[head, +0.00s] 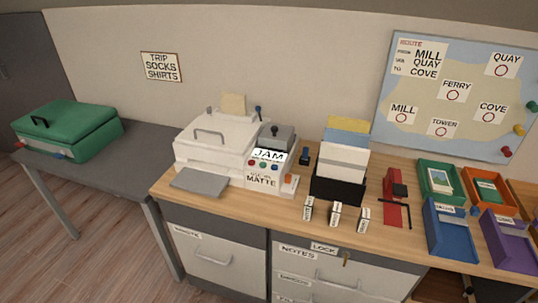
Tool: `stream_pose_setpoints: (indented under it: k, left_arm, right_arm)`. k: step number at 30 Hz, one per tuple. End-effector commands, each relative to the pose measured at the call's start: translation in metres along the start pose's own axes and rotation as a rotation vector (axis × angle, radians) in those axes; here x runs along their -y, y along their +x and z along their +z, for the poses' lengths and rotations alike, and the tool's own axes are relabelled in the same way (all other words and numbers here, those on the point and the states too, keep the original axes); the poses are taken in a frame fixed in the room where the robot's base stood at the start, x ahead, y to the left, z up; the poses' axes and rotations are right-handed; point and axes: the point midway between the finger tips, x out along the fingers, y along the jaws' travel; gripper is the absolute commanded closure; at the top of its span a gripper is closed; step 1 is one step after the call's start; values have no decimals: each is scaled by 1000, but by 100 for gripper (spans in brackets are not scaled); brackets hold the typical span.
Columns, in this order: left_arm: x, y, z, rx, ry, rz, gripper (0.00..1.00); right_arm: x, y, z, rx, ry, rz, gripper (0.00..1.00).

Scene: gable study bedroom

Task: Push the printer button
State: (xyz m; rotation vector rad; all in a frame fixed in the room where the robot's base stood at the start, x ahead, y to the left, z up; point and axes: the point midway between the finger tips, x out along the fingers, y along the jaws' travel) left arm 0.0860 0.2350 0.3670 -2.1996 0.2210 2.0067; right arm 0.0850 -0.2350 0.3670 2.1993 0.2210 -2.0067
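A white printer (213,145) stands on the wooden desk in the head view, with a handle on its lid and a grey tray (199,181) in front. Its right part carries a lit display (268,155) reading "JAM". Several small coloured buttons (262,164), red, green and blue among them, sit in a row just under the display. A label (262,182) below them ends in "MATTE"; its upper line is too small to read surely. A dark knob (275,130) is on top behind the display. Neither of my grippers shows in this view.
A black holder (337,188) with cards and small labelled blocks (336,214) stand right of the printer. Coloured trays (451,233) fill the desk's right. A green case (68,132) lies on the grey table (110,165) at left. Drawers (218,262) are below.

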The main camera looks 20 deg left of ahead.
Motion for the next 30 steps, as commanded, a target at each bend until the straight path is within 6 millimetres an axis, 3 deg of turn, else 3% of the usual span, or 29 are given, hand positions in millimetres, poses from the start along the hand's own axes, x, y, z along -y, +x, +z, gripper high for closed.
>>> stream_pose_setpoints:
  k: [2,11,30]
  left_arm:
    - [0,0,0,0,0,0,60]
    - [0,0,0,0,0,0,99]
    - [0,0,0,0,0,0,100]
  right_arm:
    - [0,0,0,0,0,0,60]
    - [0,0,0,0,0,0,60]
    - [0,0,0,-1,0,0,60]
